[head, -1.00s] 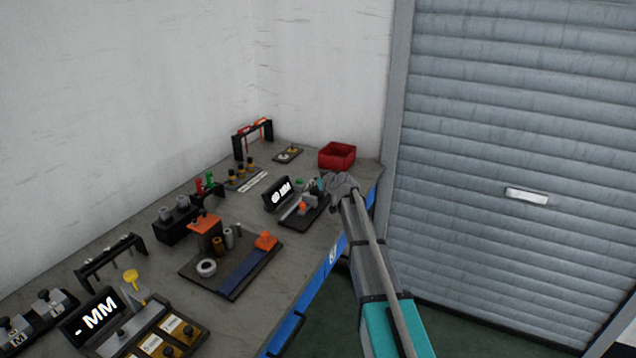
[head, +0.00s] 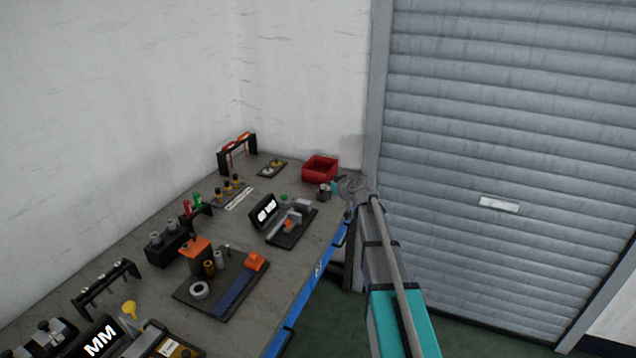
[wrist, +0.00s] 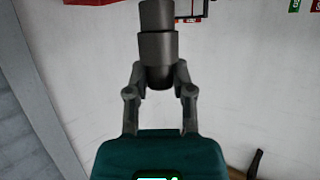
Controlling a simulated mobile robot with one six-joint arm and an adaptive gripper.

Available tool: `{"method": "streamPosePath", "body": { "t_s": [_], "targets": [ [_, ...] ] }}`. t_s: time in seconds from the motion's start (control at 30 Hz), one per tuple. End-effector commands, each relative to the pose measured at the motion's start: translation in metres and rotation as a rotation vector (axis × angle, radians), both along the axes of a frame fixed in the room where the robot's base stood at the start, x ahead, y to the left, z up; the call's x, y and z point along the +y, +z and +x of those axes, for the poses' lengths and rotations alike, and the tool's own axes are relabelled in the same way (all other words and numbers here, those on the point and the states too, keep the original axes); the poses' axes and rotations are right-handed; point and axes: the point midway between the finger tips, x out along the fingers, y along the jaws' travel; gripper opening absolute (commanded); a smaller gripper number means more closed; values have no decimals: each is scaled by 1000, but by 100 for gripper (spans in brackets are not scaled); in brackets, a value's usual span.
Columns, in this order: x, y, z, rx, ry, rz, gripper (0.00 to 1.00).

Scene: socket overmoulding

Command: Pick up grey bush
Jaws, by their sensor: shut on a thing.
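My gripper (wrist: 159,80) is shut on a grey bush (wrist: 158,45), a dark grey stepped cylinder, in the wrist view. Its fingers grip the bush's lower, narrower end from both sides, and the rest sticks out beyond the fingertips. In the head view, the grey bush (head: 324,192) shows small at the end of my gripper (head: 331,189). They are just in front of the red bin, beyond the far end of the measuring fixture (head: 292,226). The exact height above the bench cannot be told.
The red bin (head: 320,174) stands at the bench's far right corner. A block with an orange top (head: 196,245), a small grey cylinder (head: 218,260) and a white ring (head: 199,290) stand left of my arm. The shutter (head: 500,130) is to the right.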

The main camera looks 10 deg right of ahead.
Motion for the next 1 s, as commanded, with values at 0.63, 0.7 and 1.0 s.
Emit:
{"method": "streamPosePath", "body": {
  "t_s": [0.63,0.7,1.0],
  "targets": [
    [-16,10,-16,-1,0,1,0],
    [-16,10,-16,-1,-1,1,0],
    [-16,10,-16,-1,-1,1,0]
  ]
}}
